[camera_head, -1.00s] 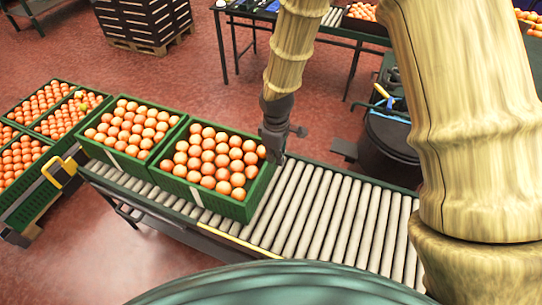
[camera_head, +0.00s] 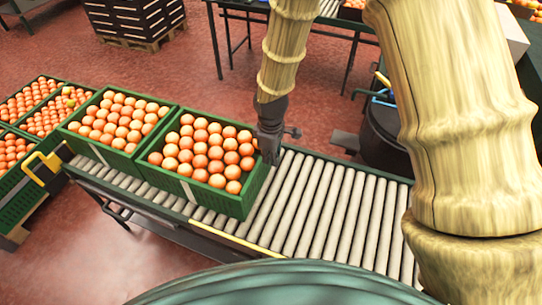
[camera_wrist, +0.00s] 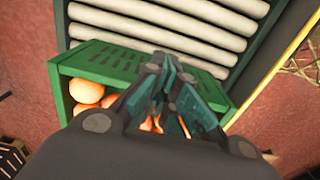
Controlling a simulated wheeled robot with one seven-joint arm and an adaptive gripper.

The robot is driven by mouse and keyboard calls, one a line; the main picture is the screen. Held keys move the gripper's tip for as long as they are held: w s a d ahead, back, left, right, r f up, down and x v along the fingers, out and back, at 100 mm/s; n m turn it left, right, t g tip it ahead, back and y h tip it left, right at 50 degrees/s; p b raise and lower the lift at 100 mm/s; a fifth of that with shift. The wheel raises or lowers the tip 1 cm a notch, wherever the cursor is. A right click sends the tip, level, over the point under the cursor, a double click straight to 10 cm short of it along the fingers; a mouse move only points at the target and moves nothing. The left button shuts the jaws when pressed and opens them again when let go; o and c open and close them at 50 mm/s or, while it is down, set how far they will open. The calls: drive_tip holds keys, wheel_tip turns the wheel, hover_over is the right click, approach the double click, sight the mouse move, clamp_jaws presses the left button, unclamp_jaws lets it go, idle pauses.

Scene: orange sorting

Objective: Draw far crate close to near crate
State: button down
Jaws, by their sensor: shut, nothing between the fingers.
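Two green crates full of oranges stand end to end on the roller conveyor. The left, farther crate (camera_head: 98,149) and the right, nearer crate (camera_head: 188,189) look touching or almost so in the head view. My gripper (camera_head: 268,155) is shut and empty at the right end of the nearer crate, by its rim. In the wrist view my gripper's fingers (camera_wrist: 168,80) overlap the slotted end wall of this crate (camera_wrist: 105,62), with oranges (camera_wrist: 86,91) beside them. Whether the fingers touch the wall is unclear.
The roller conveyor (camera_head: 325,205) is clear to the right of the crates. More orange crates (camera_head: 30,205) stand at its left end, near a yellow handle (camera_head: 42,168). A dark bin (camera_head: 385,135) stands behind the conveyor.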

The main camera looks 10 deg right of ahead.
drive_tip(key=shift+w+a+f+b, duration=0.85)
drive_tip(key=shift+f+b, duration=1.5)
drive_tip(key=shift+f, duration=1.25)
wheel_tip(320, 180, up, 12)
drive_tip(key=s+d+p, duration=0.1)
drive_tip(key=d+p, duration=0.1)
drive_tip(key=p, duration=0.8)
drive_tip(key=shift+s, duration=0.4)
